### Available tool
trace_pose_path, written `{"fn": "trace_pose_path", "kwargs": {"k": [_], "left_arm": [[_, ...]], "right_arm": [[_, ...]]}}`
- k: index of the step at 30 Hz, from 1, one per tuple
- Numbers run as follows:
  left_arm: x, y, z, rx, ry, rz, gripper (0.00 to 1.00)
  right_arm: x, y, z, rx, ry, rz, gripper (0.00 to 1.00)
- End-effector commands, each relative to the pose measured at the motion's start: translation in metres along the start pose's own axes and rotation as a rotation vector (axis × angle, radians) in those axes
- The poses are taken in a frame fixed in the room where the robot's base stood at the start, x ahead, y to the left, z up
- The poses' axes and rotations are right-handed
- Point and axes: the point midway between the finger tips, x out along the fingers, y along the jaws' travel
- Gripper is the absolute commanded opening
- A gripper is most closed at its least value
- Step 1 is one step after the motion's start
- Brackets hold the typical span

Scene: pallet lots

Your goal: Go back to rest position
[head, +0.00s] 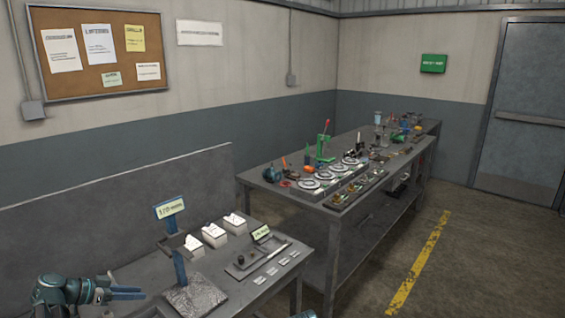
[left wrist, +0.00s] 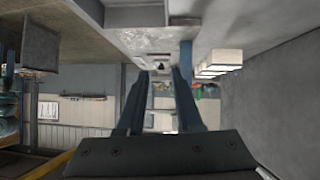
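My left gripper (head: 143,293) is at the lower left of the head view, above the near table's left front part and pointing right. In the left wrist view, its two dark fingers (left wrist: 161,70) stand apart with a clear gap and nothing between them. My right gripper does not show; only a small teal piece, perhaps of my right arm, shows at the bottom edge of the head view.
The near table (head: 232,290) carries a blue post with a sign (head: 170,207), a speckled plate (head: 190,296), several white boxes (head: 214,235) and a tray (head: 262,254). A long workbench (head: 330,212) with tools stands behind. Floor is open at the right, by a yellow line (head: 418,262).

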Motion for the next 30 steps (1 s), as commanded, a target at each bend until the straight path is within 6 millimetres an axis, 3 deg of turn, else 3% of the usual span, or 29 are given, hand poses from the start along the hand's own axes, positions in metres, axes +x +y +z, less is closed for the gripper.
{"fn": "trace_pose_path", "kwargs": {"k": [8, 11, 18, 24, 30], "left_arm": [[0.06, 0.066, -0.011, -0.088, -0.161, 0.09, 0.35], [0.086, 0.102, -0.013, -0.131, -0.253, 0.12, 0.35], [0.144, 0.223, -0.008, -0.24, -0.581, 0.124, 0.35], [0.159, 0.314, 0.006, -0.286, -0.828, -0.003, 0.35], [0.153, 0.376, 0.018, -0.288, -0.969, -0.194, 0.35]], "right_arm": [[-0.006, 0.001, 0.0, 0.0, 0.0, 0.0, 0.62], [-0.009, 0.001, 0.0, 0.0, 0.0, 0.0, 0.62], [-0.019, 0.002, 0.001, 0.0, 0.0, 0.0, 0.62], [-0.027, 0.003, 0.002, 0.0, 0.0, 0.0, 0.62], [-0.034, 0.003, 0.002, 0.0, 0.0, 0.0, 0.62]]}}
